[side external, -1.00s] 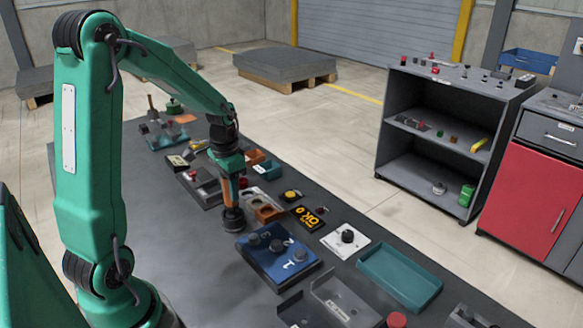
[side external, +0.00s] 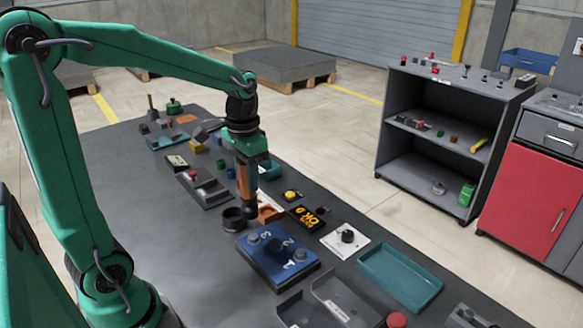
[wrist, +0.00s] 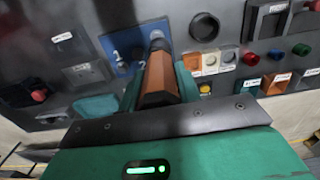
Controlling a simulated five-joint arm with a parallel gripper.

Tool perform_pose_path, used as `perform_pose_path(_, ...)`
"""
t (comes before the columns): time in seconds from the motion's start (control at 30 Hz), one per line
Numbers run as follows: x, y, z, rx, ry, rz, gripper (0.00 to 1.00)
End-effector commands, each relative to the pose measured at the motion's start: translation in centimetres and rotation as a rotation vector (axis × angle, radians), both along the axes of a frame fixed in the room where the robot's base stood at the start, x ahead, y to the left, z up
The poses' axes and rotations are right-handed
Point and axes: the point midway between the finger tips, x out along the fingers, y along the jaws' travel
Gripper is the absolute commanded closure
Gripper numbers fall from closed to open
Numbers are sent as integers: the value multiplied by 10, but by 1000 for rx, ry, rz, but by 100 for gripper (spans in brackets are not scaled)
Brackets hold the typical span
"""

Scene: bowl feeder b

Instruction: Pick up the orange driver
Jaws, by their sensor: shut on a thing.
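My gripper (side external: 245,165) is shut on the orange driver (side external: 242,184), which hangs almost upright with its dark end down. In the wrist view the driver's faceted orange body (wrist: 170,75) sits between the two green fingers, and its dark end points away. The dark round cup (side external: 233,219) stands on the bench just left of the driver's lower end. The driver appears to be out of the cup, whose open top shows in the wrist view (wrist: 204,27). The gap between the driver's end and the bench is hard to judge.
A blue block with numbers and round knobs (side external: 275,262) lies in front of the driver. Bare bench (side external: 180,240) is at left.

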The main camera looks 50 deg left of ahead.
Motion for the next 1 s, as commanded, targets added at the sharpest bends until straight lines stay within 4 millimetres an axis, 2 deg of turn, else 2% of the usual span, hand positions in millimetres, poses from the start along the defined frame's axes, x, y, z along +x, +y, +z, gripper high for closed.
perform_pose_path(0.23, 0, -9, 6, 0, -2, 0, 94)
perform_pose_path(0.8, 0, -10, 6, 0, -2, 0, 94)
perform_pose_path(1.0, 7, -21, 5, 0, -3, -3, 94)
